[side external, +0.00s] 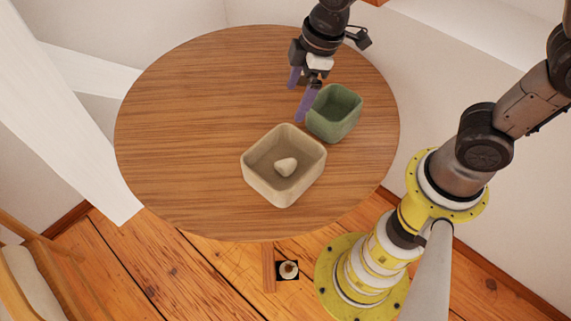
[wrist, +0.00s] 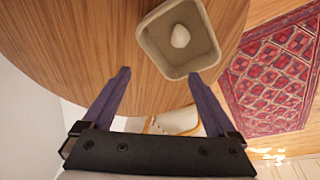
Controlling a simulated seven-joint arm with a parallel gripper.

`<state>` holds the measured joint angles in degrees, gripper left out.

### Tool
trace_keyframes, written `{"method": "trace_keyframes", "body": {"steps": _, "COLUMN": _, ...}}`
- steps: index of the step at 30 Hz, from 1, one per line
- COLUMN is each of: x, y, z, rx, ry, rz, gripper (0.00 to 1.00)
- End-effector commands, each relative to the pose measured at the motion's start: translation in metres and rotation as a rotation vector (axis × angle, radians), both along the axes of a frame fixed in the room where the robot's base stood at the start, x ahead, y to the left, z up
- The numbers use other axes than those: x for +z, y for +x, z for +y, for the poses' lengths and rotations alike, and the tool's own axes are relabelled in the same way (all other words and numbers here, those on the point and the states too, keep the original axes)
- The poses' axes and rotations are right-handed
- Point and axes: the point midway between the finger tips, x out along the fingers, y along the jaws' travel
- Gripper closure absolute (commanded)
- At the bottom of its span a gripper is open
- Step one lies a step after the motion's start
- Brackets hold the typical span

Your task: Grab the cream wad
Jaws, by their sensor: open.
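The cream wad (side external: 286,166) is a small pale lump lying inside a square beige bowl (side external: 257,186) near the table's front edge. In the wrist view the wad (wrist: 180,36) sits in the beige bowl (wrist: 155,48), beyond the fingertips at the top of the picture. My gripper (side external: 297,97) has purple fingers. It is open and empty above the table, behind the beige bowl and left of the green bowl. In the wrist view my gripper (wrist: 159,74) shows its two fingers wide apart with nothing between them.
A square green bowl (side external: 318,128) stands right behind the beige bowl, close to my gripper; its visible inside looks empty. The round wooden table (side external: 190,120) is clear on its left side. A chair (side external: 25,270) stands at lower left. A red patterned rug (wrist: 270,80) lies on the floor.

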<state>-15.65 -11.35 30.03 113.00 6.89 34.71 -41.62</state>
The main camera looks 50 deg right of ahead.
Motion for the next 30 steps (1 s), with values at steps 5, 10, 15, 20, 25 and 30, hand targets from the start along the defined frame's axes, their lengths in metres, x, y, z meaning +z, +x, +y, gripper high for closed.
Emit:
{"method": "trace_keyframes", "body": {"steps": 5, "x": -0.049, "y": -0.013, "z": 0.020, "rx": 0.064, "ry": -0.035, "rz": 0.123, "gripper": 0.07}}
{"method": "trace_keyframes", "body": {"steps": 10, "x": -0.065, "y": -0.018, "z": 0.026, "rx": 0.082, "ry": -0.043, "rz": 0.143, "gripper": 0.07}}
{"method": "trace_keyframes", "body": {"steps": 15, "x": -0.096, "y": -0.016, "z": 0.029, "rx": 0.079, "ry": -0.043, "rz": 0.144, "gripper": 0.07}}
{"method": "trace_keyframes", "body": {"steps": 20, "x": -0.123, "y": -0.014, "z": 0.031, "rx": 0.079, "ry": -0.043, "rz": 0.142, "gripper": 0.07}}
{"method": "trace_keyframes", "body": {"steps": 25, "x": -0.138, "y": -0.012, "z": 0.033, "rx": 0.079, "ry": -0.042, "rz": 0.139, "gripper": 0.07}}
{"method": "trace_keyframes", "body": {"steps": 30, "x": -0.150, "y": -0.012, "z": 0.034, "rx": 0.079, "ry": -0.043, "rz": 0.141, "gripper": 0.07}}
